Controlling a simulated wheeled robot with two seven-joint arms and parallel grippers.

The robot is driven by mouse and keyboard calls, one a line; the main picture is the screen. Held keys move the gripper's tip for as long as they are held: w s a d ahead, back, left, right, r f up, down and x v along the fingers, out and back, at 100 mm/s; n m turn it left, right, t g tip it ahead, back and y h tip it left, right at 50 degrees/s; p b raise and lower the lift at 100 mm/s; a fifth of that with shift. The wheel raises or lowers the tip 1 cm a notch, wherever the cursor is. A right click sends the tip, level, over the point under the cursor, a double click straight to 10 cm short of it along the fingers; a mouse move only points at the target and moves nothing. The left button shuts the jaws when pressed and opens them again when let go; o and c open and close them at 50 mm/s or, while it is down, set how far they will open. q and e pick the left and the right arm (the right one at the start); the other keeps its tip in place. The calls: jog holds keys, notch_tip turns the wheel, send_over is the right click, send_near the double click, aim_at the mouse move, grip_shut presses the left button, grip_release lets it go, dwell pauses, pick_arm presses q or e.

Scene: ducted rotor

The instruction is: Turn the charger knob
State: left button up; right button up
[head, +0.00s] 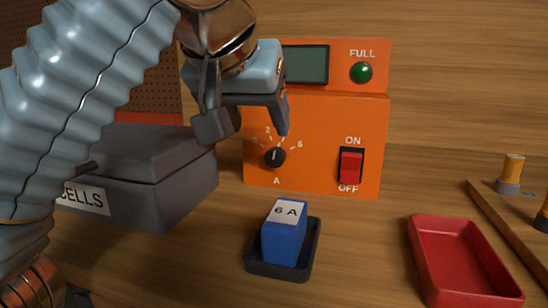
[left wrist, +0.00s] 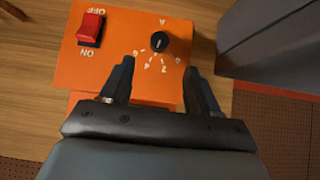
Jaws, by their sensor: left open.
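The orange charger (head: 315,115) stands at the back. Its black knob (head: 274,157) sits low on the left of the front, with a near-vertical white mark and a scale from 0 to 6. The knob also shows in the left wrist view (left wrist: 159,41). My left gripper (head: 250,128) is open and empty, in front of the charger, above and left of the knob in the head view. In the left wrist view its fingers (left wrist: 158,82) are apart, with the knob beyond the gap, untouched. The gripper hides part of the charger. My right gripper is not in view.
A red rocker switch (head: 350,166) and a green lamp (head: 361,72) are on the charger. A blue 6 A block (head: 284,235) stands in a black tray (head: 310,255). A grey CELLS box (head: 150,195) is left; a red tray (head: 462,260) is right.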

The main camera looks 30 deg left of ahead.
aim_at(276, 158)
pick_arm(q)
jog(key=b+x, duration=0.3)
jog(key=x, duration=0.7)
jog(key=shift+w+f, duration=0.15)
jog(key=shift+f, duration=0.1)
jog(key=c, duration=1)
jog(key=shift+d+r+m+y+p, duration=0.15)
jog(key=shift+m+y+p, duration=0.35)
jog(key=shift+p, duration=0.65)
jog(key=shift+c, duration=0.2)
jog(key=shift+w+d+m+g+y+p, duration=0.1)
jog(key=shift+m+g+y+p, duration=0.3)
jog(key=shift+y+p, duration=0.7)
jog(key=y+p, duration=0.1)
jog(key=m+y, duration=0.1)
jog(key=shift+d+y+p, duration=0.2)
jog(key=shift+y+p, duration=0.1)
jog(key=shift+p, duration=0.05)
jog(key=shift+f+m+y+p, duration=0.3)
jog(key=shift+m+y+p, duration=0.1)
jog(key=shift+m+y, duration=0.35)
jog(key=shift+d, duration=0.1)
